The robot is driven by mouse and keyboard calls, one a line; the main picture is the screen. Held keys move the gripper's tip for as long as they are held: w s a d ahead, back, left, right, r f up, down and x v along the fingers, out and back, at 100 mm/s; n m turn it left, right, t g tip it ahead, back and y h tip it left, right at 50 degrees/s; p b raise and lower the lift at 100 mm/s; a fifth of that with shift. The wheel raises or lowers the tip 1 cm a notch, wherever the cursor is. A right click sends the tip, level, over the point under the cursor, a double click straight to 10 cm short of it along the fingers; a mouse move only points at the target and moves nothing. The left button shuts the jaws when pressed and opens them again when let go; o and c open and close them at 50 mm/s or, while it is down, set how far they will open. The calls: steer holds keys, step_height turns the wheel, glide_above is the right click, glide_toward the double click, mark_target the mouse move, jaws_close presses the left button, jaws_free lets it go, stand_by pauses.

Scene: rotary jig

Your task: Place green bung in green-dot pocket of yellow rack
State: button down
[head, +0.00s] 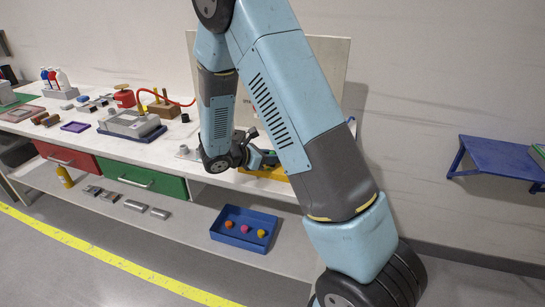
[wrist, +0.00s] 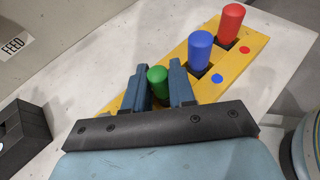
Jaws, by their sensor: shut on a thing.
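The yellow rack (wrist: 212,87) lies on the white bench, seen in the wrist view. In the head view my arm mostly hides it, and a yellow strip (head: 273,174) shows. A red bung (wrist: 232,20) and a blue bung (wrist: 199,48) stand in its pockets, with a red dot (wrist: 244,50) and a blue dot (wrist: 217,79) beside them. My gripper (wrist: 160,78) is shut on the green bung (wrist: 157,80) at the near end of the rack. The bung's lower end and the green dot are hidden; I cannot tell whether it sits in a pocket.
A black block (wrist: 20,140) stands left of the rack, near a panel marked FEED (wrist: 14,45). A round object (wrist: 310,150) is at the right edge. A blue tray (head: 243,228) with small coloured pieces sits on the lower shelf.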

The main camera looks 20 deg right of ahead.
steer(key=c, duration=1.2)
jaws_free()
steer(key=shift+a+r, duration=0.2)
steer(key=v, duration=1.1)
steer(key=s+d+r+m+g+y, duration=0.3)
steer(key=s+d+r+m+y, duration=0.3)
steer(key=s+d+r+m, duration=0.45)
steer(key=s+r+m+t+y, duration=0.1)
steer(key=s+r+m+y, duration=0.1)
steer(key=s, duration=0.3)
steer(key=s+r+m+t+y, duration=0.2)
steer(key=s+r+m, duration=0.3)
steer(key=s+r+m+t+y, duration=0.2)
steer(key=s+r+m, duration=0.1)
steer(key=s+r, duration=0.1)
steer(key=shift+s+a+r+m+y, duration=0.1)
steer(key=shift+s+r+m+y, duration=0.05)
steer(key=shift+s+m+y, duration=0.3)
